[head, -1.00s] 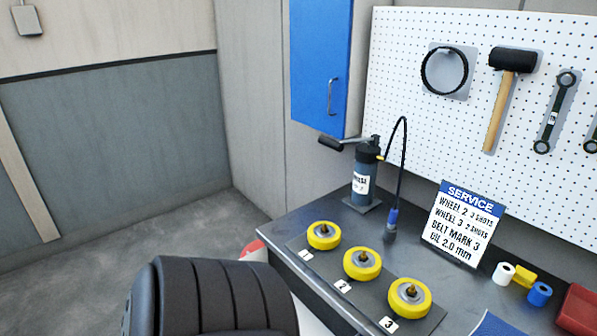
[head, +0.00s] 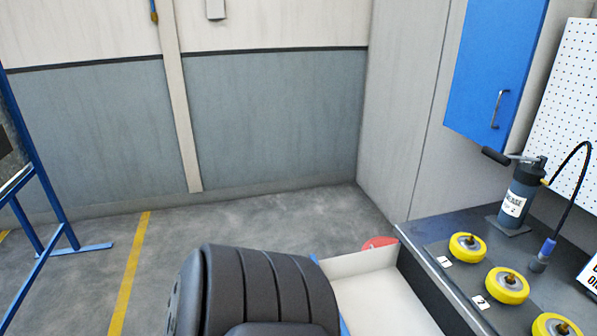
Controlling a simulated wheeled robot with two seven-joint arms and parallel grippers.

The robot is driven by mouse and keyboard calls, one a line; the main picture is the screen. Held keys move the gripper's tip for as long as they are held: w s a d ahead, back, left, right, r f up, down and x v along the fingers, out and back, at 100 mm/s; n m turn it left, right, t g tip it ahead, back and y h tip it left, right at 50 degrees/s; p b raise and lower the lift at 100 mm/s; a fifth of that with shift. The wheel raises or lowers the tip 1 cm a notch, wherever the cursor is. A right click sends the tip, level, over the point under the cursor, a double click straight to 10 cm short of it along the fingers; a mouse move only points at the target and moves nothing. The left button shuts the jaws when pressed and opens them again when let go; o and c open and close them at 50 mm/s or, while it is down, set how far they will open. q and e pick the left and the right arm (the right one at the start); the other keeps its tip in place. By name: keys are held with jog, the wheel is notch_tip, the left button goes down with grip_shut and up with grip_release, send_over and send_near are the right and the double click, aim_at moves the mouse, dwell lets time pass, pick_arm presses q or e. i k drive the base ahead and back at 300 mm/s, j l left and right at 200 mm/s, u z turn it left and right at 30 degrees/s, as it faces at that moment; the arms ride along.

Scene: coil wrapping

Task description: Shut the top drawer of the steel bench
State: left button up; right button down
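The steel bench (head: 413,236) stands at the lower right, with a dark top. A pale open drawer (head: 385,305) sticks out from its front, to the left of the bench top. Its far side wall shows, and a thin strip of blue shows at its outer edge beside my dark ribbed arm. My arm covers part of the drawer's outer end. The drawer's near part is cut off by the frame's bottom edge. Neither of my grippers is in view.
Yellow wheels (head: 468,247) and a grease pump (head: 517,195) stand on the bench. A red round object (head: 380,242) shows behind the drawer. A blue cabinet (head: 490,70) hangs above. A blue frame (head: 50,215) stands far left. Floor between is clear.

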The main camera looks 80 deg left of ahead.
aim_at(373, 297)
jog(key=u, duration=1.85)
